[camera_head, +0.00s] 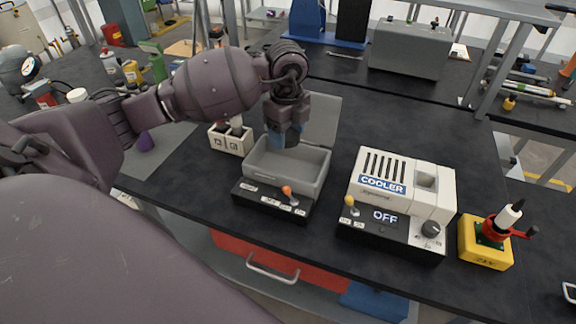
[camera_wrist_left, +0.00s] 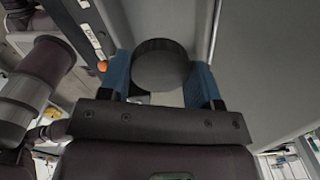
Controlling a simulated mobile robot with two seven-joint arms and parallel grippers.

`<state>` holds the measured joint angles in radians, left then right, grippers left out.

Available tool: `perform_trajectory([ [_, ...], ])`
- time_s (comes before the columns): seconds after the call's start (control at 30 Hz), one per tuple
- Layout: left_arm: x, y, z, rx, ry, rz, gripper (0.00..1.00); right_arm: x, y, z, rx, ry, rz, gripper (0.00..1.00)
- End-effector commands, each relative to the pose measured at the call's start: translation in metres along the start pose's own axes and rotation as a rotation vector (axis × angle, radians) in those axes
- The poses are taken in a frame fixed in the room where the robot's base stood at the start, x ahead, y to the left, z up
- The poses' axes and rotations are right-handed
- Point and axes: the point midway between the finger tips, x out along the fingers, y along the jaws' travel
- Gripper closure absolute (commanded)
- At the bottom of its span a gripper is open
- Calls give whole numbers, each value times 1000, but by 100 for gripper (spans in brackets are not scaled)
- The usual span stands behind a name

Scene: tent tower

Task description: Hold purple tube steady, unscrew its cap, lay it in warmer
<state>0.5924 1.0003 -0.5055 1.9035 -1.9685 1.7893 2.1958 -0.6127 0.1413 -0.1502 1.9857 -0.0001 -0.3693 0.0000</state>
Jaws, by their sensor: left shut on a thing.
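My left gripper (camera_head: 286,140) is over the grey open-lidded warmer box (camera_head: 322,172) with an orange lever. It is shut on a dark round-topped cylinder (camera_wrist_left: 161,65), which sits between its blue fingers in the left wrist view (camera_wrist_left: 163,85). The cylinder's lower part is hidden, so I cannot tell whether it is the purple tube. A pale tube with a dark top (camera_head: 507,216) stands tilted in a red clamp (camera_head: 490,233) on a yellow base. My right gripper is not in view.
A white cooler (camera_head: 400,190) reading OFF stands right of the warmer. A white rack (camera_head: 230,140) with upright tubes is left of it. The warmer's raised lid (camera_head: 322,118) stands behind the gripper. Dark bench top is clear behind the cooler.

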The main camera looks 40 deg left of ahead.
Motion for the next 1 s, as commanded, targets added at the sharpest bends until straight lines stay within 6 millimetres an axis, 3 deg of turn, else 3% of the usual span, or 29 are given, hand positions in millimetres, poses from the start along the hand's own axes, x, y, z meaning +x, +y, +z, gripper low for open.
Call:
perform_trajectory([
  [0.03, 13, 1, 0, -1, 1, 5, 71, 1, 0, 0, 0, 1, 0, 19],
  [0.2, 41, 0, 0, -1, 1, 4, 71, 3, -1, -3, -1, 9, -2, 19],
  [0.53, 62, 0, 0, 0, 0, 3, 71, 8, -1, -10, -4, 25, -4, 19],
  [0.8, 103, 0, 0, -1, 1, 4, 71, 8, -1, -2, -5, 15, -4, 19],
  [1.0, 109, 0, 0, 0, -1, 0, 71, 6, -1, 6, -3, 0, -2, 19],
])
